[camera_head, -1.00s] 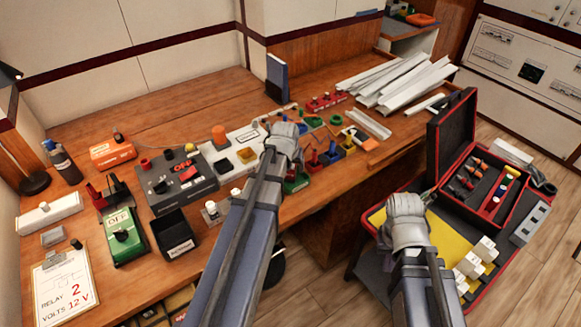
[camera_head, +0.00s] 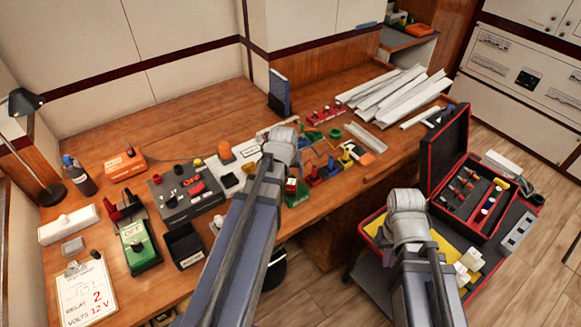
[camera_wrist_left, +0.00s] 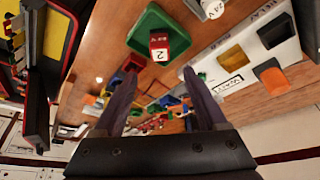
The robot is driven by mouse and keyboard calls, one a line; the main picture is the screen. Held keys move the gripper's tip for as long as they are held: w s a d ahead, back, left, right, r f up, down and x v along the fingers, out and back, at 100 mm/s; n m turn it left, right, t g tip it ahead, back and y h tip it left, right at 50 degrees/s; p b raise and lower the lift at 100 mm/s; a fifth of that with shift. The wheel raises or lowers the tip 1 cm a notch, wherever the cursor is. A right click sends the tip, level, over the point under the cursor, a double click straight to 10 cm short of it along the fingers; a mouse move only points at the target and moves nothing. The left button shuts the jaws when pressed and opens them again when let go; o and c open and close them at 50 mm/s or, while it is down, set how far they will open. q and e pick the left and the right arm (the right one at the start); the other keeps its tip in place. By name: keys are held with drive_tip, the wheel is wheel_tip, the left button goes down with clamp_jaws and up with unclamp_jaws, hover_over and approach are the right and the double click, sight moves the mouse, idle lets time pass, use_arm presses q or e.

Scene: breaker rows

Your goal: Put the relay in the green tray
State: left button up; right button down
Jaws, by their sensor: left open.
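A red block with a white label marked 2, the relay (camera_wrist_left: 158,46), appears to sit inside the green tray (camera_wrist_left: 150,18) in the left wrist view. In the head view the green tray (camera_head: 299,199) is just below my left gripper (camera_head: 285,152), with the red and white relay (camera_head: 291,185) at its left side. My left gripper is open and empty; its fingers (camera_wrist_left: 160,74) show apart in the left wrist view, with the relay beyond their tips. My right gripper (camera_head: 405,204) is over the toolbox area at the right; its jaws are hidden.
A white relay holder (camera_wrist_left: 265,45) with slots lies beside the tray. A black bin (camera_head: 184,246), a grey box (camera_head: 186,190) and a green OFF switch (camera_head: 139,247) stand left. A clipboard (camera_head: 88,293) reads relay 2, 12 V. White strips (camera_head: 405,92) lie at the back right.

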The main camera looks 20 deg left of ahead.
use_arm(q)
drive_tip(key=shift+s+r, duration=0.2)
drive_tip(key=shift+r, duration=0.4)
drive_tip(key=s+d+m+g, duration=0.2)
drive_tip(key=s+d+m, duration=0.1)
drive_tip(key=s+d, duration=0.5)
drive_tip(key=s+d+f+m+g, duration=0.1)
drive_tip(key=s+d, duration=0.6)
drive_tip(key=d, duration=0.8)
drive_tip(key=m+g, duration=0.1)
drive_tip(key=m, duration=0.1)
drive_tip(key=shift+s+d+f+m+g, duration=0.2)
drive_tip(key=shift+s+f+m+g, duration=0.1)
drive_tip(key=shift+s+g, duration=0.1)
drive_tip(key=shift+w, duration=0.1)
drive_tip(key=shift+c, duration=0.2)
